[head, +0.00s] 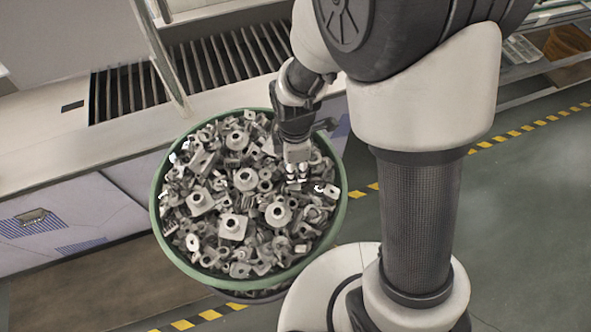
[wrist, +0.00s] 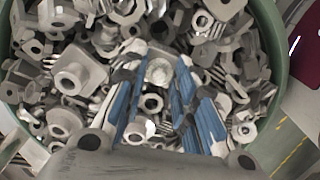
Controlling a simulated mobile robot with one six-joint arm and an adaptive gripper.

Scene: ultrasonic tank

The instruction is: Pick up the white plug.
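A pale, whitish round piece (wrist: 160,72), which looks like the white plug, lies among grey metal parts in the green-rimmed bin. In the wrist view it shows between the blue-padded fingers of my gripper (wrist: 158,85), toward their tips. A gap shows between the fingers, and I see no clear contact with the piece. In the head view my gripper (head: 297,178) points down into the right part of the bin, close to the heap. The plug cannot be told apart there, as the gripper covers that spot.
The round bin (head: 343,215) is full of loose grey fittings, nuts and flanged pieces, crowded around the fingers. Behind it stands a bench with a slatted grate (head: 225,60). Yellow-black tape (head: 527,128) marks the open floor to the right.

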